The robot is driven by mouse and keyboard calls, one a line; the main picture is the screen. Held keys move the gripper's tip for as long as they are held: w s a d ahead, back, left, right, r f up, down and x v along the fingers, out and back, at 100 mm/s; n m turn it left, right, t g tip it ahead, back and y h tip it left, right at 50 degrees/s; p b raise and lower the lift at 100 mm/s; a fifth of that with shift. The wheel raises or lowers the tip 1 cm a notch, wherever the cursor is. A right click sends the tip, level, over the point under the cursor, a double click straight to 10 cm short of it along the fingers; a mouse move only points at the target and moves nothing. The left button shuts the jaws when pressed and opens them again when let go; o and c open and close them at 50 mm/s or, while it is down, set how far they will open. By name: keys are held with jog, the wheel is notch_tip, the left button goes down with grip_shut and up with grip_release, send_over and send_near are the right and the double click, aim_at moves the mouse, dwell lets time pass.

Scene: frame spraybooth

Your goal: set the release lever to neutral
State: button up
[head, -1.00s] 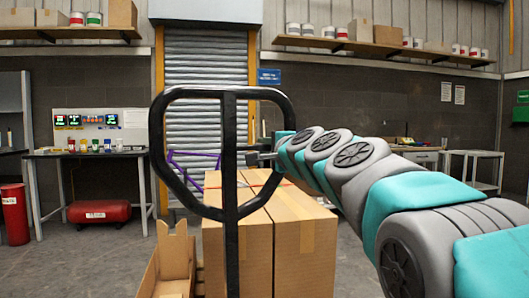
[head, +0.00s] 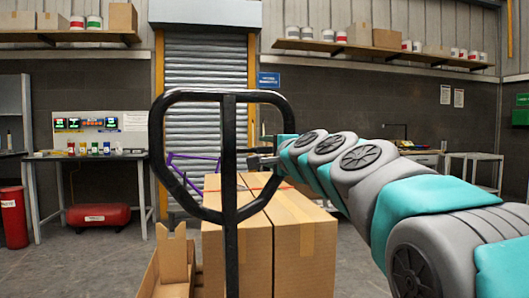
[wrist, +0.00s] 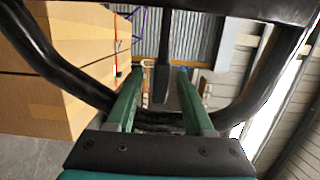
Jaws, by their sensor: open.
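The pallet truck's black loop handle (head: 160,150) stands upright in front of me in the head view. In the wrist view its frame (wrist: 258,85) curves around my gripper. The dark release lever (wrist: 164,50) extends down from the top of that view, and its free end lies between my two green fingers. My gripper (wrist: 160,72) is open, with a gap visible on each side of the lever. In the head view my gripper (head: 256,160) comes in from the right at the handle's opening. The lever is hard to tell from the handle's centre bar there.
Large cardboard boxes (head: 300,250) stand just behind the handle, and show at left in the wrist view. A purple bike frame (head: 190,170) is behind them. A workbench (head: 100,155) with a red tank stands at left.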

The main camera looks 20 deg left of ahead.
jog(key=b+v, duration=0.1)
jog(key=v, duration=0.5)
jog(key=shift+s+d, duration=0.25)
jog(key=s+d+f+n+g+h, duration=0.25)
jog(key=s+d+f, duration=0.25)
jog(key=f, duration=0.6)
jog(key=s+d+f+n+g+h, duration=0.2)
jog(key=s+d+f+g, duration=0.3)
jog(key=f, duration=0.6)
jog(key=s+d+f+n+g+h, duration=0.15)
jog(key=s+d+f+n, duration=0.35)
jog(key=f, duration=0.6)
jog(key=s+d+f+g+h, duration=0.3)
jog(key=s+d+f, duration=0.4)
jog(key=s+d, duration=0.2)
jog(key=s+d+f+g+h, duration=0.3)
jog(key=s+d+f, duration=0.4)
jog(key=s, duration=0.6)
jog(key=d, duration=0.2)
jog(key=shift+s+d+f, duration=0.3)
jog(key=shift+d+f, duration=0.1)
